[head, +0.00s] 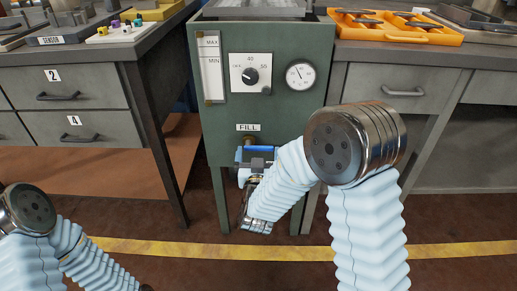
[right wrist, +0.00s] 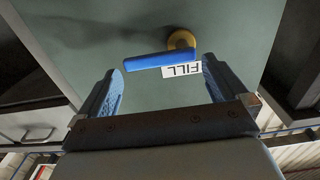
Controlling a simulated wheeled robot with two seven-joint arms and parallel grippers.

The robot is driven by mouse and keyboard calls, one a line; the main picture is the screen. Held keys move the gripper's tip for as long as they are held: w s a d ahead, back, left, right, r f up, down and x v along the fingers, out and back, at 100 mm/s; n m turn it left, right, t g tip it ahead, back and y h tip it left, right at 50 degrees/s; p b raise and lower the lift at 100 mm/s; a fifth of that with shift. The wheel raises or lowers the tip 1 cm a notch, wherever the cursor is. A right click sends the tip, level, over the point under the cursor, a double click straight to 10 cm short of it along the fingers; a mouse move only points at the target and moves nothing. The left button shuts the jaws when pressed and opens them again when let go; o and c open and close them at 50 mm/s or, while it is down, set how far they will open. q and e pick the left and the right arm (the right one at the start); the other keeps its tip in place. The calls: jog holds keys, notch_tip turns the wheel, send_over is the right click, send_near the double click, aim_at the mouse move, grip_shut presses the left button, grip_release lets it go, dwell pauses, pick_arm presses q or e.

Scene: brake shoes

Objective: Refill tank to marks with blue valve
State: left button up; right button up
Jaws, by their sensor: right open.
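The green tank cabinet (head: 270,100) stands at centre in the head view, with a pale sight gauge (head: 211,70) marked MAX and MIN; I cannot make out the liquid level. Below its FILL label (head: 248,127) is the blue valve (head: 256,152), partly hidden by my right gripper (head: 257,165). In the right wrist view the valve's blue lever (right wrist: 150,61) extends left from a brass fitting (right wrist: 181,40), beside the upside-down FILL label (right wrist: 182,70). My right gripper (right wrist: 161,70) is open, its fingers on either side of the lever, with gaps visible. My left arm shows at lower left; its gripper is out of view.
A knob (head: 251,77) and a round dial (head: 300,74) are on the cabinet's front. Drawer benches (head: 65,88) flank it, with an orange tray (head: 400,33) on the right one. A yellow line (head: 160,249) crosses the floor.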

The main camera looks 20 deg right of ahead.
jog(key=shift+w+d, duration=0.2)
jog(key=shift+w, duration=0.5)
jog(key=c, duration=1.1)
pick_arm(q)
jog(key=shift+f, duration=0.1)
pick_arm(e)
jog(key=shift+c, duration=0.3)
